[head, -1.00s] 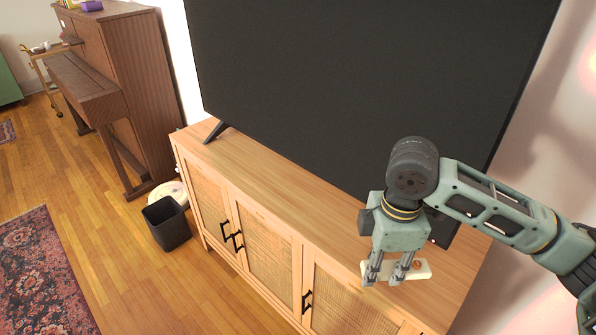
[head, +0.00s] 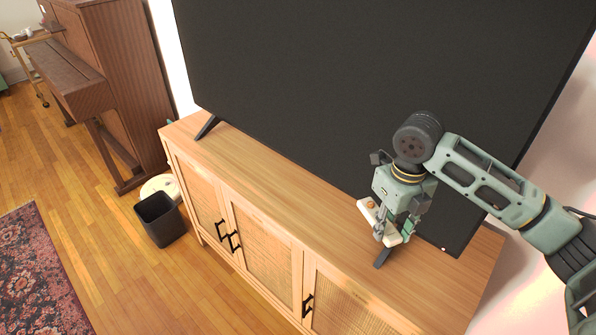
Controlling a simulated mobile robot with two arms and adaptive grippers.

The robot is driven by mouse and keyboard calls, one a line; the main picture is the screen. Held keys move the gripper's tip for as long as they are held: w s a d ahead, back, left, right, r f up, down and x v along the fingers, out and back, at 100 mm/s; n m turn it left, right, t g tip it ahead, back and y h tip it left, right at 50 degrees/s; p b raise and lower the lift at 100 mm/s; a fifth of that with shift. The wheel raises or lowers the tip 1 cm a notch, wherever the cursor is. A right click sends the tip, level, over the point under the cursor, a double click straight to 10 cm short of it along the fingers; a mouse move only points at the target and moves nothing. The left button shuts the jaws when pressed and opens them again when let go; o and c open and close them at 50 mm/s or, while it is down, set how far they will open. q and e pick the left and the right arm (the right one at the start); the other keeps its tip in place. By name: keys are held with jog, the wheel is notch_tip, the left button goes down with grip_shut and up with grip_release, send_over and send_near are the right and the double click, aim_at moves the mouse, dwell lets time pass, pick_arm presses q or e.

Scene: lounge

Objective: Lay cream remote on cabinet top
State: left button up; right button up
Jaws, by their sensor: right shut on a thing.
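My right gripper (head: 392,235) points down over the right part of the cabinet top. It is shut on the cream remote (head: 368,209), a slim pale bar with an orange-red button near its upper left end. The remote runs diagonally between the fingers and shows on both sides of them. Whether it touches the wood below is hard to tell. The cabinet top (head: 290,189) is light wood, long and mostly bare. My left gripper is not in view.
A large black TV (head: 370,80) stands along the back of the cabinet; its left foot (head: 207,127) rests on the top and its right foot is close to my gripper. A dark bin (head: 160,220) stands on the floor left of the cabinet, near a brown piano (head: 115,80).

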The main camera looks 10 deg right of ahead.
jog(key=shift+w+n, duration=0.15)
jog(key=shift+n, duration=0.15)
jog(key=p, duration=0.2)
send_over(334, 247)
notch_tip(334, 247, down, 7)
jog(key=shift+r, duration=0.1)
notch_tip(334, 247, down, 3)
jog(key=shift+f+p, duration=0.1)
jog(key=shift+p, duration=0.45)
jog(key=shift+f, duration=0.45)
jog(key=shift+f, duration=0.1)
jog(key=shift+f, duration=0.15)
jog(key=o, duration=1.2)
